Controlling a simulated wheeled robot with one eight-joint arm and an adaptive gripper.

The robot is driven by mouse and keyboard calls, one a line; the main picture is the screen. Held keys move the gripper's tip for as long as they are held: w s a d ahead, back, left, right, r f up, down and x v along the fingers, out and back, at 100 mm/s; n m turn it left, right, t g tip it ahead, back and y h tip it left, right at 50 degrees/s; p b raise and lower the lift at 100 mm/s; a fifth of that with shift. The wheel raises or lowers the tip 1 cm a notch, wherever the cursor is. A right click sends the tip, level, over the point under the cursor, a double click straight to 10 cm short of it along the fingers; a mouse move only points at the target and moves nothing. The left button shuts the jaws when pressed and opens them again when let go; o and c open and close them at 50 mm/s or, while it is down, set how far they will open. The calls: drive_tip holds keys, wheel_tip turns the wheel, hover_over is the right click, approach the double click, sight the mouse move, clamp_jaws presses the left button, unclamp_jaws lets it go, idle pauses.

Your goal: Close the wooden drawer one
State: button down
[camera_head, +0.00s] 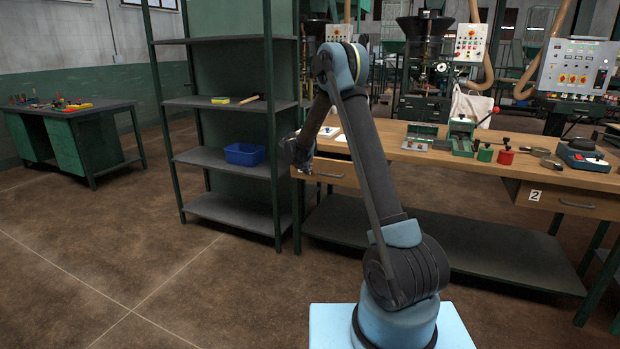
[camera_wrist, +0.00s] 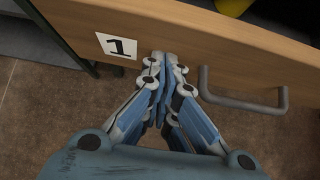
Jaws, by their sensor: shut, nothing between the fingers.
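The wooden drawer one (camera_wrist: 195,40) fills the upper part of the wrist view, with a white label "1" (camera_wrist: 117,46) and a grey bar handle (camera_wrist: 245,103) on its front. Behind its top edge a dark space with a yellow thing (camera_wrist: 232,6) shows, so the drawer looks open. In the head view its front (camera_head: 338,172) shows under the left end of the workbench, partly hidden by my arm. My gripper (camera_wrist: 165,62) is shut and empty, its tips at the drawer front between label and handle; contact is unclear. It also shows in the head view (camera_head: 297,160).
The workbench (camera_head: 480,165) holds tools and boxes, with drawer two (camera_head: 570,203) at its right. A dark metal shelf (camera_head: 225,105) with a blue bin (camera_head: 245,154) stands left of my gripper. A green desk (camera_head: 75,125) is far left. The left floor is clear.

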drive_tip(key=w+d, duration=0.1)
drive_tip(key=w, duration=0.2)
drive_tip(key=w+d, duration=0.1)
drive_tip(key=w, duration=0.2)
drive_tip(key=w+d, duration=0.2)
drive_tip(key=w, duration=0.1)
drive_tip(key=shift+w, duration=0.3)
drive_tip(key=shift+w+d+r, duration=0.1)
drive_tip(key=shift+w+d, duration=0.2)
drive_tip(key=shift+w, duration=0.4)
